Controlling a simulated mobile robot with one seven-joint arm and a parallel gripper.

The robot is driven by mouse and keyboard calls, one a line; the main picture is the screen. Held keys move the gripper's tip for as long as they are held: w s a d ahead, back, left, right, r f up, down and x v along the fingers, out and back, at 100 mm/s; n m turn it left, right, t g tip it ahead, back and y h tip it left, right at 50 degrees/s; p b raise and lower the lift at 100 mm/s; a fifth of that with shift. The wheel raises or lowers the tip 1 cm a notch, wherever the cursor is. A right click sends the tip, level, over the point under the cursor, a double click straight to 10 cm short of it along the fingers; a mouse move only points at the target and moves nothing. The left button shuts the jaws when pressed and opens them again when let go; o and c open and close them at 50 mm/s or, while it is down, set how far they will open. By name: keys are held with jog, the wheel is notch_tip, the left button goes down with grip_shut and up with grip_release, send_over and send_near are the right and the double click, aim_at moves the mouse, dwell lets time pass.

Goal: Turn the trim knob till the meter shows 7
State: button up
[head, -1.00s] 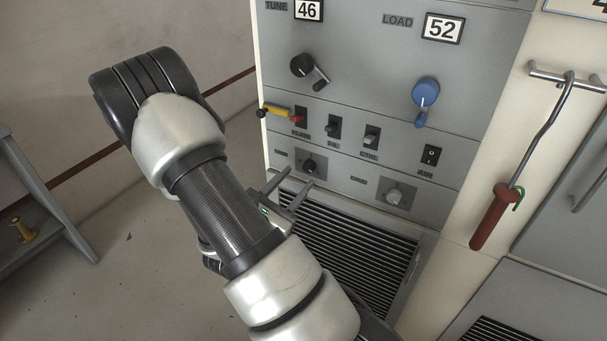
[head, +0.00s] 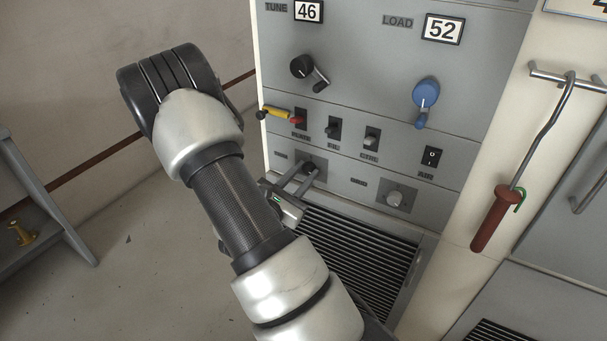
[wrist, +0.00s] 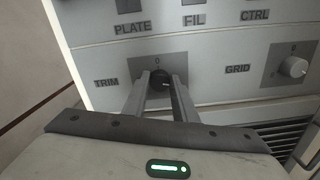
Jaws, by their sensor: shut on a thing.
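The trim knob is a small black knob on a dark square plate, low on the grey rack panel; it shows in the head view (head: 311,165) and in the wrist view (wrist: 159,80), right of the TRIM label. My gripper (head: 306,174) is shut on it, one finger on each side; its fingers also show in the wrist view (wrist: 160,92). The fingers hide much of the knob, so its pointer setting cannot be read. Counters read 46 under TUNE (head: 308,11) and 52 under LOAD (head: 443,28). No needle meter shows in either view.
A grey grid knob (head: 396,198) sits to the right of the trim knob. Above are several toggle switches (head: 334,128), a black crank (head: 303,67) and a blue crank (head: 426,93). A red-handled hook (head: 493,219) hangs at right. A slatted vent (head: 355,258) lies below.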

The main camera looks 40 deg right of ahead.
jog(key=n+p, duration=0.2)
jog(key=shift+r+n, duration=0.1)
jog(key=shift+n, duration=0.3)
jog(key=shift+n+p, duration=1.5)
jog(key=shift+f, duration=0.2)
jog(key=o, duration=1)
jog(key=shift+o, duration=0.2)
jog(key=shift+w, duration=0.1)
jog(key=shift+a, duration=0.15)
jog(key=p+v, duration=0.1)
jog(key=v, duration=1.6)
jog(key=shift+p, duration=0.3)
